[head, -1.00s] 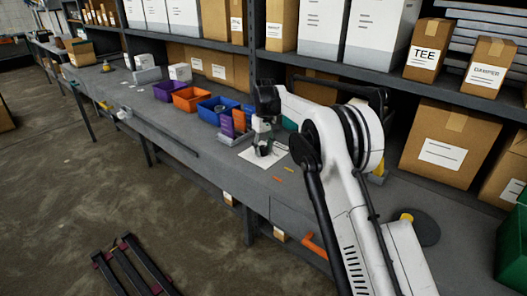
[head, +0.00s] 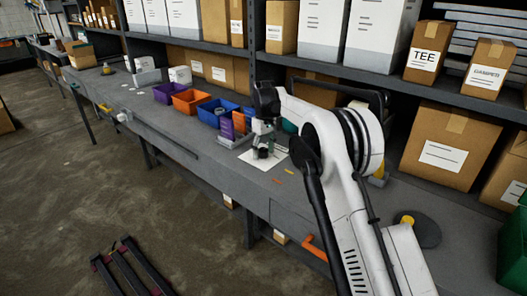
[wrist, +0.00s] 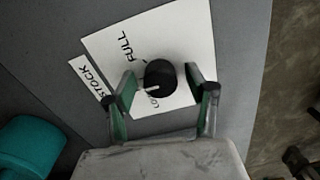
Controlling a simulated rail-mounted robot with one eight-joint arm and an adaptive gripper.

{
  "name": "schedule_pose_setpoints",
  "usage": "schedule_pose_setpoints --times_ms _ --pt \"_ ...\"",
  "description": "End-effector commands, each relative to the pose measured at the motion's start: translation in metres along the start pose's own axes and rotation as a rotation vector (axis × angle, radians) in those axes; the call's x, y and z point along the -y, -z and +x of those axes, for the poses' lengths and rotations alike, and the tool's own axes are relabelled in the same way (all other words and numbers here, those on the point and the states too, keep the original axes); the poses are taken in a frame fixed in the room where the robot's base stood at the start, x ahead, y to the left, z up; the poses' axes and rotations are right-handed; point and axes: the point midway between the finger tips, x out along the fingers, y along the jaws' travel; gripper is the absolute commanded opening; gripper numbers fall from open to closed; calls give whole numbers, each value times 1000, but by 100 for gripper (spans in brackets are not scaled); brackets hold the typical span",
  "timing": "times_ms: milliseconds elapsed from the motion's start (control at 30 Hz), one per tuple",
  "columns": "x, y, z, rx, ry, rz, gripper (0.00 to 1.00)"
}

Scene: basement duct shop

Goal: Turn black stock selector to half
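The black stock selector (wrist: 160,75) is a round knob on a white plate (wrist: 185,30) lettered "FULL", with a "STOCK" label (wrist: 90,83) beside it. A light pointer mark on the knob points left in the wrist view, toward lettering partly hidden by the knob and a finger. No "half" lettering is readable. My gripper (wrist: 162,88) is open, with one green-and-black finger on each side of the knob. A gap shows at the left finger; contact at the right is unclear. In the head view my gripper (head: 263,149) is over the white plate (head: 279,161) on the bench.
Purple, orange and blue bins (head: 218,113) stand left of the plate, with small upright purple and orange pieces nearby. A teal round object (wrist: 30,145) is at the lower left in the wrist view. Shelves with boxes (head: 440,145) rise behind. The bench front is mostly clear.

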Motion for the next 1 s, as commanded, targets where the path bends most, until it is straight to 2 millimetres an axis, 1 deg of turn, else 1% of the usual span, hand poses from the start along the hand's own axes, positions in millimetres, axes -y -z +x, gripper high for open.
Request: schedule_pose_setpoints --times_ms 233,367,467,700,800,900,1000 --pt "0 0 -1 0 0 0 50" --pt "0 0 -12 0 0 0 50" --pt "0 0 -27 0 0 0 50" --pt "0 0 -76 0 0 0 50" --pt "0 0 -93 0 0 0 50" --pt "0 0 -106 0 0 0 50" --pt "0 0 -114 0 0 0 50"
